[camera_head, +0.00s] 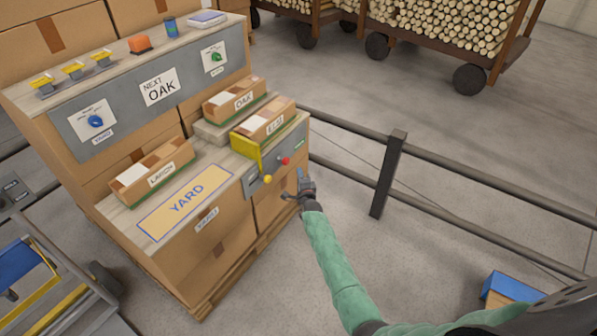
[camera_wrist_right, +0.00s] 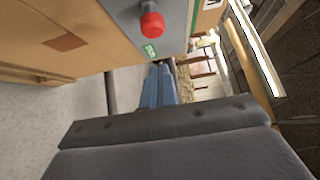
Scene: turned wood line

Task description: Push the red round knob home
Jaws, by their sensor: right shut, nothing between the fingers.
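The red round knob (camera_head: 285,161) sits on the grey front panel (camera_head: 273,168) at the right end of the bench. In the right wrist view the red knob (camera_wrist_right: 152,24) stands out from the panel, just above and beyond my fingertips. My right gripper (camera_head: 302,182) is shut and empty, in front of the panel and a little below the knob. Its blue-grey fingers (camera_wrist_right: 160,82) are together in the wrist view and show apart from the knob. A yellow knob (camera_head: 267,179) is on the same panel, left of the red one. My left gripper is not in view.
A dark rail post (camera_head: 388,174) stands right of my right arm. The floor between bench and rail is clear.

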